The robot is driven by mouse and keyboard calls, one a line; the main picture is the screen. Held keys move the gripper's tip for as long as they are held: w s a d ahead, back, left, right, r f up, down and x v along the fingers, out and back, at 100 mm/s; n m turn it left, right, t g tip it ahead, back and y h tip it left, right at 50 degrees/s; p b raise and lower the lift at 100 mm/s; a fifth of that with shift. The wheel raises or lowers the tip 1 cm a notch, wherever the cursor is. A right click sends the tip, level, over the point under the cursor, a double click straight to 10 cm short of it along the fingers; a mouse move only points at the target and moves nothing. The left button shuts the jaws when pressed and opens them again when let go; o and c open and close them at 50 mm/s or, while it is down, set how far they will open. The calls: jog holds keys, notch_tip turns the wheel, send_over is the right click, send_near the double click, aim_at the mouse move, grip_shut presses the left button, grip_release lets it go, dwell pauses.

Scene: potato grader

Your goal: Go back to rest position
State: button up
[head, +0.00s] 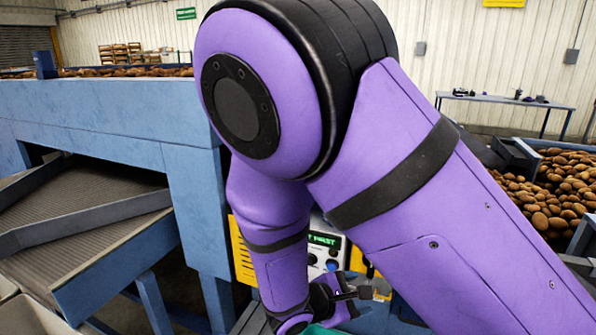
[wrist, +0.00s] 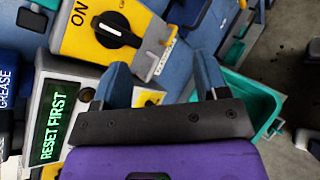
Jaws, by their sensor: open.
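My purple arm fills the middle of the head view, and my gripper (head: 358,292) shows small and partly hidden at the bottom centre. In the wrist view my gripper (wrist: 162,75) has its two blue fingers apart, with nothing held between them. A yellow switch box (wrist: 144,14) with a black rotary knob marked ON lies beyond the fingertips. The fingers look apart from the knob, though the exact gap is hard to tell.
A control panel display (wrist: 59,122) reads RESET FIRST. A teal bin (wrist: 262,92) is right of the fingers. The blue grader frame (head: 110,105) and sloping conveyor (head: 90,215) stand at left. Potatoes (head: 555,190) fill a container at right; a table (head: 505,99) stands behind.

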jog(key=s+d+r+m+g+y, duration=0.3)
jog(key=d+r+m, duration=0.3)
jog(key=d+r, duration=0.15)
jog(key=s+d+r+m+g+y, duration=0.2)
jog(key=d+r+m+g+y, duration=0.25)
jog(key=r, duration=0.45)
jog(key=s+d+r+m+t+y, duration=0.2)
jog(key=s+d+r+m, duration=0.1)
jog(key=s+r, duration=0.3)
jog(key=s+d+r+m+t+y, duration=0.2)
jog(key=s+d+r+m+t, duration=0.1)
jog(key=s+r, duration=0.4)
jog(key=shift+d+r+m, duration=0.15)
jog(key=shift+r+m, duration=0.15)
jog(key=shift+m, duration=0.45)
dwell(1.9)
